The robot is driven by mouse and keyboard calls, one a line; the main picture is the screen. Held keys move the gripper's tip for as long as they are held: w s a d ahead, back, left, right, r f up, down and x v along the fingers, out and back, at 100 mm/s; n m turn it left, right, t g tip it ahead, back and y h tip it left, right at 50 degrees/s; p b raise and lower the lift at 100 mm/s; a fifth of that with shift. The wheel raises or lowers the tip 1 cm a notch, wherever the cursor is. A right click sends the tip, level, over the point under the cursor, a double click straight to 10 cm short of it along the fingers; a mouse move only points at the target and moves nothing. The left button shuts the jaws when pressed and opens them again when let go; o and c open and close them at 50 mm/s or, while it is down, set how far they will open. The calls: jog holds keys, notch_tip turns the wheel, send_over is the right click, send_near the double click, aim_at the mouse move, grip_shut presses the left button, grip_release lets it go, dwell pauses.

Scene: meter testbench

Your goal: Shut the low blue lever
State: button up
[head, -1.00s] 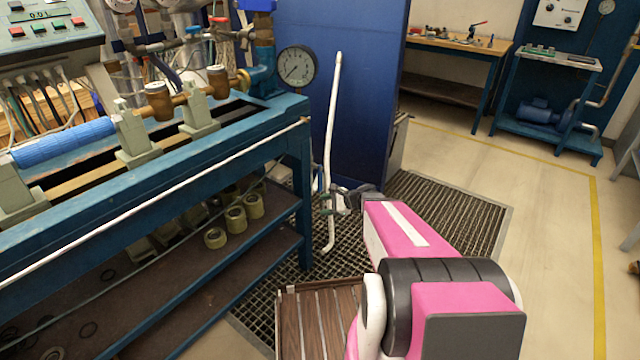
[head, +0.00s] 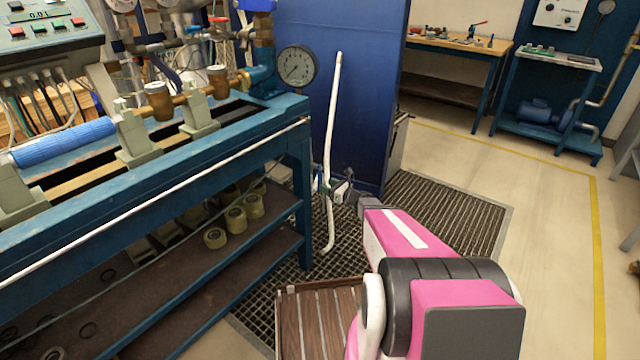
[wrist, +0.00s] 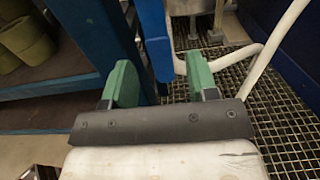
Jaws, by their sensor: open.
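A bright blue lever (wrist: 155,38) hangs upright in the wrist view, coming down from the top edge. Its upper end is out of that view. My gripper (wrist: 162,80) has its two green fingers apart, with the lower part of the lever showing between them, nearer the left finger. I cannot tell whether either finger touches it. In the head view my gripper (head: 331,189) is small, beside the white pipe near the bench's right end. The lever is too small and partly hidden to make out well there.
The white pipe (head: 333,110) rises close to the gripper. The blue bench leg (head: 305,215) stands just left. A tall blue panel (head: 365,100) is behind, and a floor grating (head: 450,210) lies below and to the right, clear on the right side.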

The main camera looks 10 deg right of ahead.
aim_at(320, 182)
jog(key=shift+x, duration=2.3)
grip_shut()
